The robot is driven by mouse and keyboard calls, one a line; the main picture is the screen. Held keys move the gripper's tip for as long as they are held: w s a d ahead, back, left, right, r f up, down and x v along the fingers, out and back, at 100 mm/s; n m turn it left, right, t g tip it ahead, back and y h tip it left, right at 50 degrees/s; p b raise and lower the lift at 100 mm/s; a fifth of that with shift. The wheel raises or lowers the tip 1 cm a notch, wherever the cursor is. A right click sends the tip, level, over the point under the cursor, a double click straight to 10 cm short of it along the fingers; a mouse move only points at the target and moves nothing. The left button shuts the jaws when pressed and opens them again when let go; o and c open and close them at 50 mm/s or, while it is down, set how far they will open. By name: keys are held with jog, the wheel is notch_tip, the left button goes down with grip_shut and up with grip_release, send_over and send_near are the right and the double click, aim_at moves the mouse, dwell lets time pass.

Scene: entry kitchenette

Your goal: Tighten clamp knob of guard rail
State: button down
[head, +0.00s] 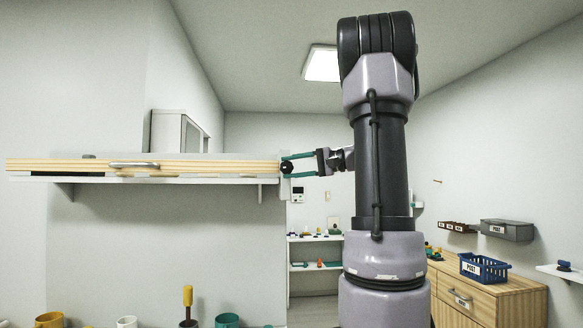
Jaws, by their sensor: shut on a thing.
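The guard rail (220,167) is a pale wooden bar running along the front of a white shelf at the left. The clamp knob (287,167) is a small dark round knob at the rail's right end. My gripper (289,166) reaches it from the right with two teal fingers, one above and one below. The fingers are shut on the knob. The knob's far side and its contact with the rail are hidden or too small to tell.
A metal handle (134,164) sits on the rail's front. A white cabinet (178,133) stands above the shelf. A blue basket (484,267) is on a wooden drawer unit (510,303) at the right.

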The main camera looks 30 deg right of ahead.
jog(key=shift+f+m+t+y, duration=0.25)
jog(key=shift+m+t+y, duration=0.2)
jog(key=shift+y, duration=0.35)
jog(key=shift+c, duration=1.5)
grip_release()
jog(key=shift+s, duration=0.1)
jog(key=shift+t, duration=0.25)
jog(key=v, duration=1)
jog(key=shift+s+d, duration=0.2)
jog(key=shift+d, duration=0.1)
jog(key=shift+a, duration=0.1)
